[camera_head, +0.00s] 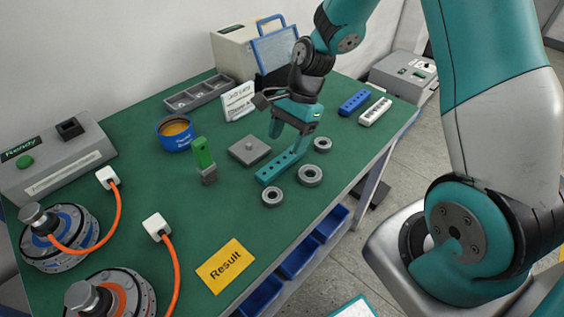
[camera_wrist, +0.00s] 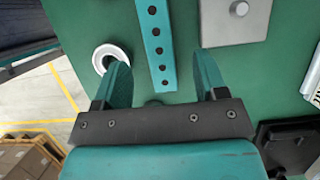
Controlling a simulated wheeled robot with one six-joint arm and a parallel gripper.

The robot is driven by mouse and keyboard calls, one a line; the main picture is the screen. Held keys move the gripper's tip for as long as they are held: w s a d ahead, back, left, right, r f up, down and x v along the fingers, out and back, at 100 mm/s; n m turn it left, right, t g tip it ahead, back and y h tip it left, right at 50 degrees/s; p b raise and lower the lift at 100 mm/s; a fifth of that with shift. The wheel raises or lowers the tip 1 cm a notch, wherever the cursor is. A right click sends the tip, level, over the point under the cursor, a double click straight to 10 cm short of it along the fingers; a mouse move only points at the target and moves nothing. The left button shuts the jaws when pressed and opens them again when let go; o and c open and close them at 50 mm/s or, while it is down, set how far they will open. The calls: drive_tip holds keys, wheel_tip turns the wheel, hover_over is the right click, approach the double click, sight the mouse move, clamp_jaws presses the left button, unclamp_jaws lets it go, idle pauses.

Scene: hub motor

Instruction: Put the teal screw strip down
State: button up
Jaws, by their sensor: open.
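The teal screw strip (camera_head: 280,168), a long bar with a row of dark holes, lies flat on the green table. In the wrist view the strip (camera_wrist: 157,42) runs up from between my fingers, and neither finger appears to touch it. My gripper (camera_head: 292,135) is open and empty, just above and behind the strip in the head view. Its two teal fingers also show in the wrist view (camera_wrist: 162,65), one on each side of the strip's near end.
Metal rings (camera_head: 310,175) lie to the strip's right and front. A grey plate with a knob (camera_head: 250,150) is at its left. A green-handled block (camera_head: 204,160) stands further left. Blue (camera_head: 354,102) and white (camera_head: 375,111) strips lie near the right edge.

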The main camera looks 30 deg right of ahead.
sight(282, 159)
drive_tip(key=x, duration=0.5)
drive_tip(key=shift+s, duration=0.15)
drive_tip(key=c, duration=1.1)
drive_tip(key=shift+r, duration=0.1)
